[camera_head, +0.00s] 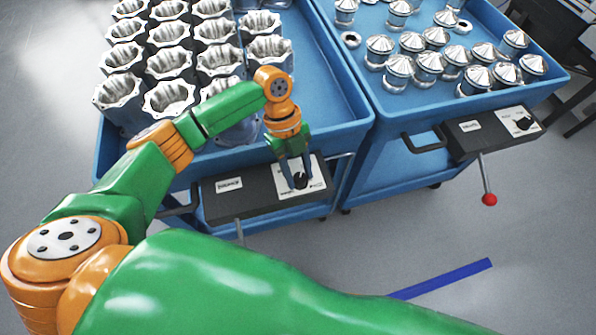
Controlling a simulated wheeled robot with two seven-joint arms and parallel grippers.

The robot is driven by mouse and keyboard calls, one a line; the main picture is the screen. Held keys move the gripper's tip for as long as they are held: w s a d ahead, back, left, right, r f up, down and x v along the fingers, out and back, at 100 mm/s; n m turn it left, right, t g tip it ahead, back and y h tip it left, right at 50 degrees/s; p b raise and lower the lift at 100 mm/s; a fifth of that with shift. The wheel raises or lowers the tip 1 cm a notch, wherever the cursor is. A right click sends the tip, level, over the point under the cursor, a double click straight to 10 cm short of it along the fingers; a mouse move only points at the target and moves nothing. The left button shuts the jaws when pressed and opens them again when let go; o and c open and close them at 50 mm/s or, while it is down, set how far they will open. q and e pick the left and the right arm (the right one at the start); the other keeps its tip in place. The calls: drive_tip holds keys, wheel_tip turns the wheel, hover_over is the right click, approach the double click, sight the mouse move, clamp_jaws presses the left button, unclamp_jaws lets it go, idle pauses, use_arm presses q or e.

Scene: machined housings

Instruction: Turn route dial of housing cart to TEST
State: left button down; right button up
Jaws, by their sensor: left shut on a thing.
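The housing cart is a blue cart (352,112) with several rows of silver machined housings (170,98). A dark control box (262,194) is on its near side, with a white label plate at its right end. The black route dial (301,181) sits on that plate. My left gripper (297,179) reaches down over the plate and is shut on the dial, with its fingers partly covering it. The dial's markings are too small to read, so its setting cannot be told. My right gripper is not in view.
A second blue cart (556,78) with silver domed parts (430,65) stands close on the right. It has its own dark control box (490,132), a similar dial (523,122) and a red-knobbed lever (489,198). The grey floor in front is clear apart from a blue strip (445,278).

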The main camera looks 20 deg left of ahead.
use_arm(q)
drive_tip(key=shift+f, duration=0.1)
idle(0.5)
drive_tip(key=shift+c, duration=2.1)
unclamp_jaws()
drive_tip(key=v, duration=0.7)
drive_tip(key=shift+b, duration=0.35)
